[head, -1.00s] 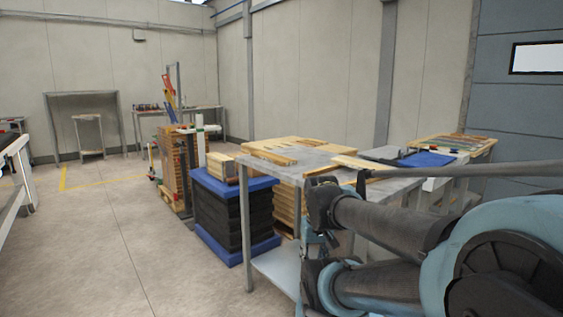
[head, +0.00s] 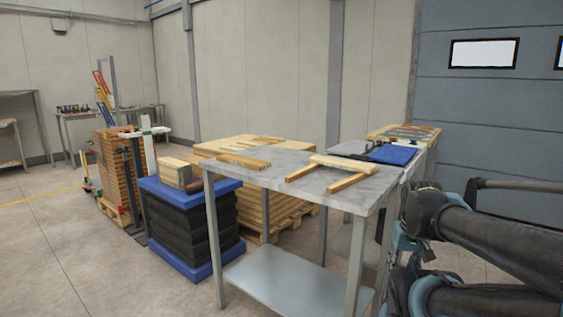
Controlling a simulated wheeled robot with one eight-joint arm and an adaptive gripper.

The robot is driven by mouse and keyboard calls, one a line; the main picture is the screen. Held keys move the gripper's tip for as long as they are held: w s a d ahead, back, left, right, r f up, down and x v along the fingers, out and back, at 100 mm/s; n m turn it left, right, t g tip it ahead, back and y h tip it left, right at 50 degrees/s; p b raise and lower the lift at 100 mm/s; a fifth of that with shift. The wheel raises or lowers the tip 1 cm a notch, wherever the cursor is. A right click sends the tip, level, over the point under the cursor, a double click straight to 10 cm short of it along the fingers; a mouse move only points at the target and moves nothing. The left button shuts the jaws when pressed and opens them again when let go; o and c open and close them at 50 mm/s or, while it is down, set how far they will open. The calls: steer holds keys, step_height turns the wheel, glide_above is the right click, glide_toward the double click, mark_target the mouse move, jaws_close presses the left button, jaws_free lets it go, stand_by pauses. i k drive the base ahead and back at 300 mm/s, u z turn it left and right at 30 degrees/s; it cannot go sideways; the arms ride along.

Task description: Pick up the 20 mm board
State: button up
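Several light wooden boards lie on a grey-topped metal table in the middle of the head view. One short board (head: 243,161) lies alone on the table's left part. On the right part, a wider board (head: 343,161) lies at the back, with two narrow strips, a left one (head: 302,173) and a right one (head: 347,181), reaching forward from it. I cannot tell by thickness which is the 20 mm board. My arm is folded at the right edge, apart from the boards. I cannot make out my gripper's fingers.
The table (head: 310,188) has a lower shelf (head: 290,285). Left of it stands a blue-and-black stack (head: 192,222) with wooden blocks (head: 178,172) on top, then a brown stack (head: 112,172) on a pallet. A blue sheet (head: 393,154) lies behind the table. Floor at the left front is clear.

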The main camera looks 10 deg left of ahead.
mark_target(241, 161)
steer(key=z, duration=1.85)
steer(key=k, duration=1.6)
steer(key=u, duration=2.25)
steer(key=i, duration=0.95)
